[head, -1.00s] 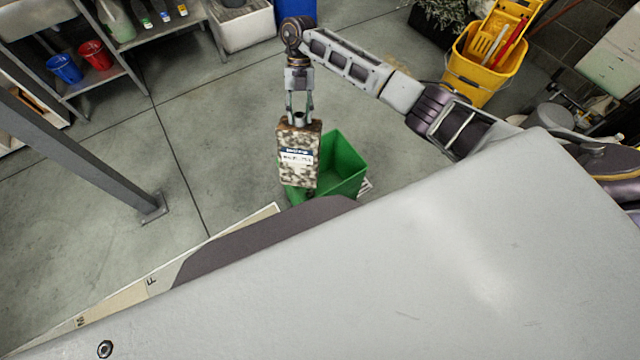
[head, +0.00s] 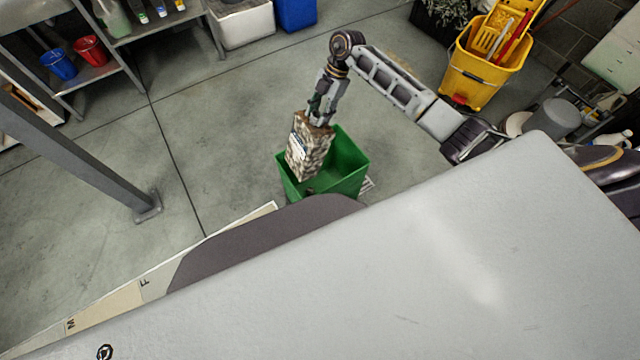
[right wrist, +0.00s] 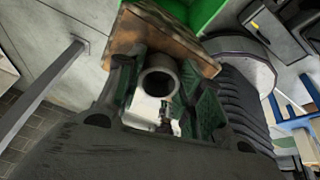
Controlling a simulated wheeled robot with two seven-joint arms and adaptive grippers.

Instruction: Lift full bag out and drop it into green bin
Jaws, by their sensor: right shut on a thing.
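The bag (head: 308,150) is a speckled brown and grey block with a white label and a round collar on top. My right gripper (head: 318,112) is shut on its top and holds it tilted above the left part of the green bin (head: 350,165). The bag's lower end overlaps the bin's opening in the head view; how high it hangs I cannot tell. In the right wrist view the collar (right wrist: 158,82) sits between the fingers, with the bag's top (right wrist: 195,50) behind it and the green bin (right wrist: 207,12) beyond. My left gripper is not in view.
A yellow mop bucket (head: 485,65) stands at the upper right. A metal shelf with a blue bucket (head: 58,64) and a red bucket (head: 91,50) is at the upper left. A grey post (head: 80,150) stands at left. The floor between is clear.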

